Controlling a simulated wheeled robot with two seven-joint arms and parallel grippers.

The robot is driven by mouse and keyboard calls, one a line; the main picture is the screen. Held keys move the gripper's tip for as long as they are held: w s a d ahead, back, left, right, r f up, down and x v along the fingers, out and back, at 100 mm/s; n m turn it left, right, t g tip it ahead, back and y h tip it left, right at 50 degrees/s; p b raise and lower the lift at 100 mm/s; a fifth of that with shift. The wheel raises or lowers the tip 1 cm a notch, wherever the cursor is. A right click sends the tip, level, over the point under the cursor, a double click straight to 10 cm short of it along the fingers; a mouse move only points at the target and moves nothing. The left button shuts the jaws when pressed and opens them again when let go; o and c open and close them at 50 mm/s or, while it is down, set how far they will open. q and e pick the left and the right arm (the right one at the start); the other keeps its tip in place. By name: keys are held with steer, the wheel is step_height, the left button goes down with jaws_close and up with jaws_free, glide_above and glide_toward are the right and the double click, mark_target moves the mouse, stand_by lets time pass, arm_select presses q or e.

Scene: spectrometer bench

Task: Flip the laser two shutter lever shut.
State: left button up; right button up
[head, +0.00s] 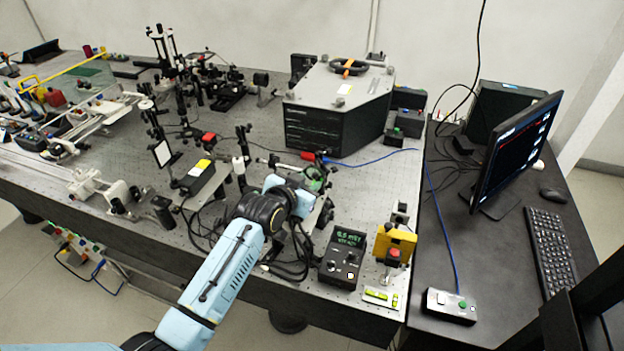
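My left arm comes in from the bottom left, and its wrist and gripper (317,180) are over the front middle of the optical table (380,185). The fingers are small and partly hidden by my wrist, so I cannot tell whether they are open or shut. Dark and green parts stand close around the gripper; I cannot tell whether it touches them. A black box with a yellow and white label (198,177), possibly a laser, lies left of my wrist. I cannot make out the laser two shutter lever. My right gripper is not in view.
A black power meter (344,257) and a yellow unit with a red button (394,246) stand at the table's front right edge. A large grey-topped black instrument (325,127) stands behind. Cables lie near my wrist. A monitor (515,150) and button box (450,305) are right.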

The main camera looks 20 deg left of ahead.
arm_select(q)
steer(key=shift+x, duration=1.65)
jaws_close()
